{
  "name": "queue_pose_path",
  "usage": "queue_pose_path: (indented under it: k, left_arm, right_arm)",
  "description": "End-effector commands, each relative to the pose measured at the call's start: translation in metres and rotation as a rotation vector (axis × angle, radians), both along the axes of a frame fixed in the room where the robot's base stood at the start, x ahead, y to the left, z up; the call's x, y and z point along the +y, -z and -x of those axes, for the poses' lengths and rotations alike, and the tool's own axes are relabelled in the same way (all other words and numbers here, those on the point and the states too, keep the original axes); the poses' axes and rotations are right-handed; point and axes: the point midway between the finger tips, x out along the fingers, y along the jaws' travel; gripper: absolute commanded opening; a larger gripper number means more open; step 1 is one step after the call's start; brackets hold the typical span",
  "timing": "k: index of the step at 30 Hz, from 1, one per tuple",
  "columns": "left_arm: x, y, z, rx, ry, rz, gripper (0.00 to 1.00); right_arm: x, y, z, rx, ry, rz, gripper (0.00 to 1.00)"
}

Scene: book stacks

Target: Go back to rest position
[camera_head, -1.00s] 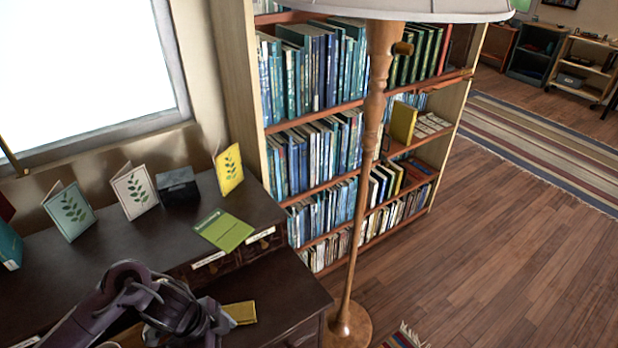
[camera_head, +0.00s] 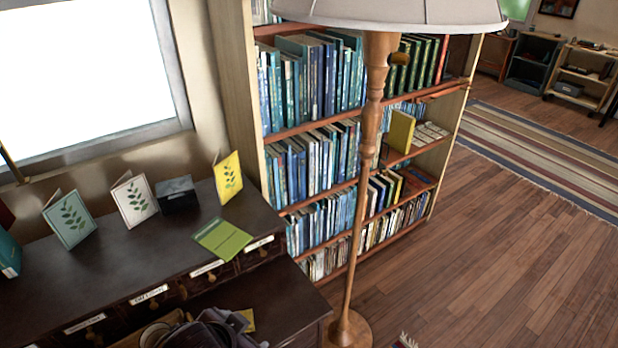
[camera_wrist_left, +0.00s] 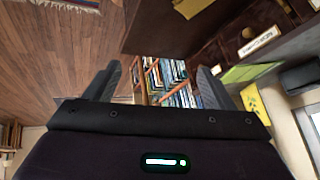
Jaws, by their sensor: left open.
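My left arm shows only as a dark purple part at the bottom of the head view, in front of the desk (camera_head: 100,265). My left gripper (camera_wrist_left: 152,80) is open in the left wrist view, its two dark fingers apart with nothing between them. The bookcase shows far beyond the gap between the fingers. My right gripper is in neither view.
A bookcase (camera_head: 318,128) full of books stands right of the desk. A floor lamp (camera_head: 368,150) with a wooden pole stands in front of it. Leaf-patterned cards (camera_head: 70,218) and a green booklet (camera_head: 222,238) are on the desk. Wooden floor (camera_head: 500,250) lies open at right.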

Motion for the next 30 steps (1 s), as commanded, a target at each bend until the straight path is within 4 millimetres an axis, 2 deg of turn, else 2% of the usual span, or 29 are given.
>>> queue_pose_path:
  k: [6,14,16,23,26,30]
  left_arm:
    - [0.035,-0.005,0.039,0.145,-0.249,0.036,0.77]
    - [0.066,-0.005,0.092,0.335,-0.472,0.089,0.77]
    - [0.064,0.014,0.083,0.334,-0.460,0.080,0.77]
    - [0.062,0.070,0.072,0.350,-0.456,0.073,0.77]
    - [0.061,0.099,0.070,0.360,-0.455,0.070,0.77]
    - [0.061,0.149,0.071,0.380,-0.452,0.064,0.77]
  right_arm:
    - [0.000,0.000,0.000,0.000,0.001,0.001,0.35]
    - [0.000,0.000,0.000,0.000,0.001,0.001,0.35]
    - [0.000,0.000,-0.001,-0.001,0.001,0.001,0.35]
    - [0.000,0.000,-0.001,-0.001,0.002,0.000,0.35]
    - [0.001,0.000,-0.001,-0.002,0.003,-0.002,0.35]
    - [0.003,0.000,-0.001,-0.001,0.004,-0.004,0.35]
